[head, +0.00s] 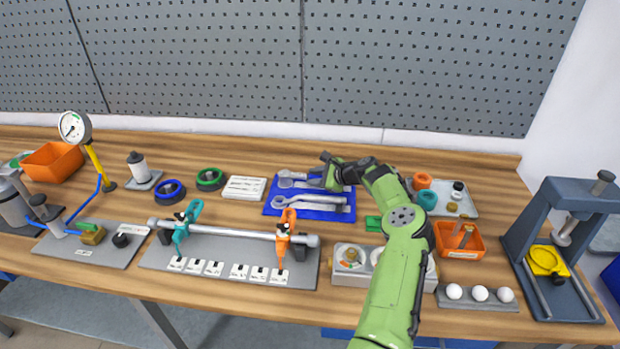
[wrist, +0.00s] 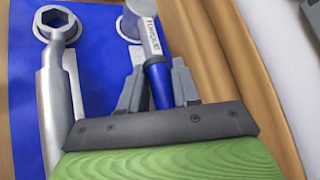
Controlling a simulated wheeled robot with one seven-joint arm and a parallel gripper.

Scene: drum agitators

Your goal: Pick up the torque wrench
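The torque wrench (wrist: 149,38), with a round metal head, a printed label and a blue handle, runs up between my gripper's fingers in the wrist view. My gripper (wrist: 158,68) has its fingers close together on both sides of the handle, with little or no gap. The rear of the handle is hidden behind the gripper body. In the head view my gripper (head: 331,172) is low over the blue mat (head: 278,208) at its back right. The grip itself is mostly hidden there by my arm.
A grey ring-headed wrench (wrist: 57,27) lies beside the torque wrench, on the left in the wrist view. Front of the mat stands a rod fixture (head: 240,234) with orange and teal clamps. An orange bin (head: 472,251) and a press (head: 557,245) are at the right.

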